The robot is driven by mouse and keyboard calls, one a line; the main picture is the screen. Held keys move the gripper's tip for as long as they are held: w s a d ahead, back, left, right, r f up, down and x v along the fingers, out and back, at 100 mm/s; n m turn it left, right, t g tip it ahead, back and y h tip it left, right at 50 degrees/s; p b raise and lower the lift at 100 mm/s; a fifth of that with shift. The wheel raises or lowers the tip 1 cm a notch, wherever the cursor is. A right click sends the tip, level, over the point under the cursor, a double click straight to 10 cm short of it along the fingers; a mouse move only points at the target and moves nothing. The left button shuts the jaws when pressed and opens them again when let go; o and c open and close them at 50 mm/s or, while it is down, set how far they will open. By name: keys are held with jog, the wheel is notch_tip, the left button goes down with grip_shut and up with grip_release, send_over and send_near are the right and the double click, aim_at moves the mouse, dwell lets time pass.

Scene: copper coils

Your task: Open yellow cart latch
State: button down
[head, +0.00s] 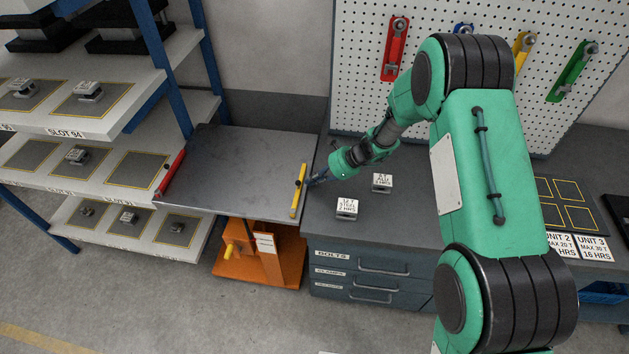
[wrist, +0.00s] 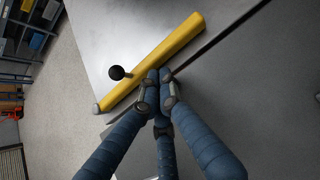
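The yellow latch bar (head: 298,190) lies along the right edge of the cart's grey top (head: 235,170) in the head view. In the wrist view the yellow bar (wrist: 155,62) runs diagonally, with a black round knob (wrist: 117,72) beside it. My gripper (head: 314,181) is just right of the bar in the head view. In the wrist view its blue fingers (wrist: 158,76) are close together, with the tips at or very near the bar's lower side. Nothing shows between the tips. I cannot tell whether they touch the bar.
A red bar (head: 170,174) lies along the cart top's left edge, by the slotted shelves (head: 100,165). The grey workbench (head: 400,215) adjoins on the right, with two labelled blocks (head: 347,208) (head: 382,182) on it. The pegboard (head: 350,60) stands behind. The cart's orange base (head: 280,268) is below.

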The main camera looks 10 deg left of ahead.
jog(key=shift+a, duration=0.15)
jog(key=shift+w+a+n, duration=0.1)
jog(key=shift+a+n, duration=0.15)
jog(key=shift+n, duration=0.05)
